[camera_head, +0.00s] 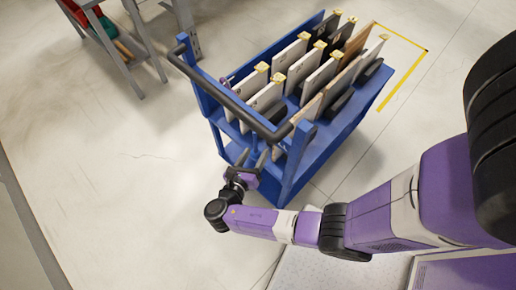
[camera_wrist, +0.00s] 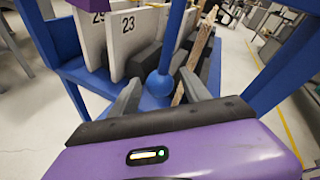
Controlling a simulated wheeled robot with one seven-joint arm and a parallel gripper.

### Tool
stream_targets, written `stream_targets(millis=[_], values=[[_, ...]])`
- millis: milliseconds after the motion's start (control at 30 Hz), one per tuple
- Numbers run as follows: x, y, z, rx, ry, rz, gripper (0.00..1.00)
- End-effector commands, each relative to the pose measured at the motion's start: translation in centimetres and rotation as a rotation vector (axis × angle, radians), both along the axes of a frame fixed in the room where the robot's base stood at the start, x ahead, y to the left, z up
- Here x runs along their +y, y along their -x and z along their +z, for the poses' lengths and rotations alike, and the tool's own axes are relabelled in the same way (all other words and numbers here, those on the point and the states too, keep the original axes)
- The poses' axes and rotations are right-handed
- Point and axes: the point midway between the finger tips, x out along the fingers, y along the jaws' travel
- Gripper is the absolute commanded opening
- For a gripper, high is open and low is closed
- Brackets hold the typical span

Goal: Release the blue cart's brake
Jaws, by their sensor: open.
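The blue cart (camera_head: 318,150) stands in the upper middle of the head view, loaded with upright panels. In the wrist view a blue rod ending in a round blue knob (camera_wrist: 159,83) hangs down at the cart's end; it looks like the brake lever. My gripper (camera_head: 254,158) is at the cart's near end, below the black handle bar (camera_head: 232,100). In the wrist view my gripper (camera_wrist: 160,92) is open, one finger on each side of the knob. The knob shows between the fingers; I cannot tell how deep it sits or whether either finger touches it.
Several numbered white panels (camera_wrist: 128,38) and a wooden one stand on the cart. Blue cart posts (camera_wrist: 292,75) flank my gripper closely. A grey rack (camera_head: 122,45) with red and green items stands at upper left. Yellow floor tape (camera_head: 404,80) lies beyond the cart. The left floor is clear.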

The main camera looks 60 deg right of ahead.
Motion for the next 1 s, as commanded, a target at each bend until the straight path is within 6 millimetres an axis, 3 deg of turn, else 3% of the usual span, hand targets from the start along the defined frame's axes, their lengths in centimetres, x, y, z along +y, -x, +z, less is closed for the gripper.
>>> stream_targets(millis=[233, 600, 867, 1000], values=[[3.3, 0.2, 0.9, -0.001, 0.000, 0.003, 0.55], [4.0, 0.3, 1.1, 0.000, 0.000, 0.000, 0.55], [3.9, 0.1, 0.1, -0.004, -0.001, -0.003, 0.04], [3.7, -0.6, -0.6, -0.033, -0.007, -0.008, 0.00]])
